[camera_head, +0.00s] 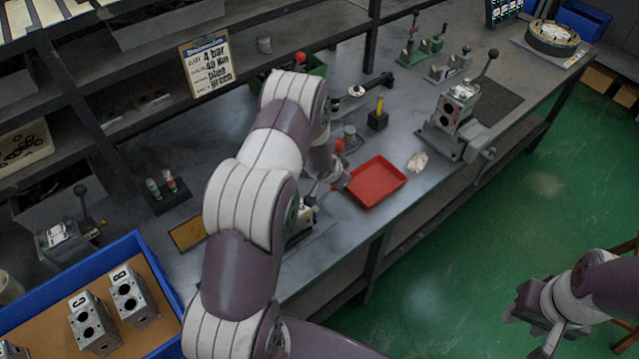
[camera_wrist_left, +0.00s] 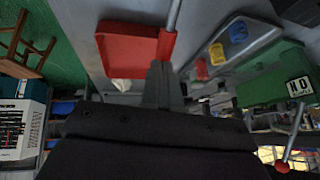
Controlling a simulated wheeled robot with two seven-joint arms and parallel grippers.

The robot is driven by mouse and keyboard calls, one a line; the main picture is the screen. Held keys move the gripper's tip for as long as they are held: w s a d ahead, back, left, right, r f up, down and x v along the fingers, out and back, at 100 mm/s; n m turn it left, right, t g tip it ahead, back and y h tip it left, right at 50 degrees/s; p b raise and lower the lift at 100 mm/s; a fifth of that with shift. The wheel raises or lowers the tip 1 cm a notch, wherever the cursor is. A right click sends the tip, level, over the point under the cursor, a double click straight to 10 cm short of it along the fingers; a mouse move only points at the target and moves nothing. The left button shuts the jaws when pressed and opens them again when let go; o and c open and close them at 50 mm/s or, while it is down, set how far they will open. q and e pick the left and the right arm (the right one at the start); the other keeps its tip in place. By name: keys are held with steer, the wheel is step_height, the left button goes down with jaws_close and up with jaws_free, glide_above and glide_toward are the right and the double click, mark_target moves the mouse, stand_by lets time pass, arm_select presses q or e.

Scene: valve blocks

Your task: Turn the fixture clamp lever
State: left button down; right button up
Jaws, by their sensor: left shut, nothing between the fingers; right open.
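A red handle on a grey rod (camera_wrist_left: 166,43) shows just past my left fingertips in the left wrist view. In the head view a small red upright part (camera_head: 339,147) stands beside my left wrist. I cannot tell whether my fingers touch the handle. My left gripper (camera_wrist_left: 160,72) is shut and empty. A fixture (camera_head: 301,222) with a pale block is mostly hidden behind my left arm. Another fixture with a metal block (camera_head: 455,108) and a black-knobbed lever (camera_head: 487,66) stands at the right. My right gripper (camera_head: 527,332) is open and empty over the green floor, away from the bench.
A red tray (camera_head: 375,182) lies near the bench's front edge, close to my left gripper; it also shows in the left wrist view (camera_wrist_left: 125,48). A crumpled cloth (camera_head: 417,162) lies right of it. A blue-rimmed crate (camera_head: 150,262) holding blocks is at lower left.

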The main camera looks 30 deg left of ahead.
arm_select(q)
steer(key=shift+w+d+f+b, duration=0.2)
steer(key=shift+w+f+b, duration=0.1)
steer(key=shift+w+f, duration=0.3)
steer(key=shift+s, duration=0.1)
steer(key=shift+f, duration=0.1)
